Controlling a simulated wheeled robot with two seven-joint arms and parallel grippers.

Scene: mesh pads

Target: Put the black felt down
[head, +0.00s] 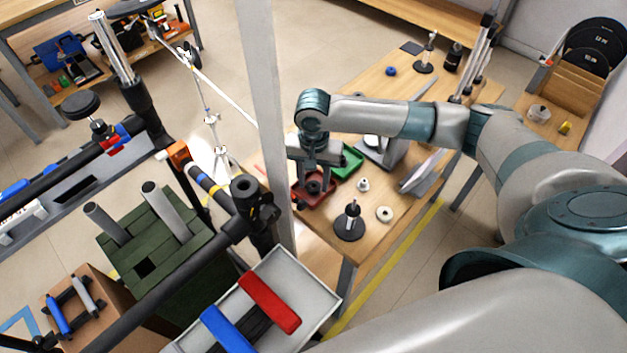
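My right gripper (314,178) points down over the red tray (318,198) on the wooden table. A small dark piece (314,187) shows at its fingertips; it may be the black felt, but it is too small to be sure. I cannot tell whether the fingers are closed on it or whether it rests in the tray. A flat dark square (412,47) lies at the table's far end, apart from the gripper. My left gripper is not in view.
A green tray (347,162) adjoins the red one. A black-based stand (349,222), a pale ring (384,214) and a small metal part (363,185) are nearby. A grey upright post (265,110) stands just left of the gripper. Wooden table (385,245) is bare toward the front.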

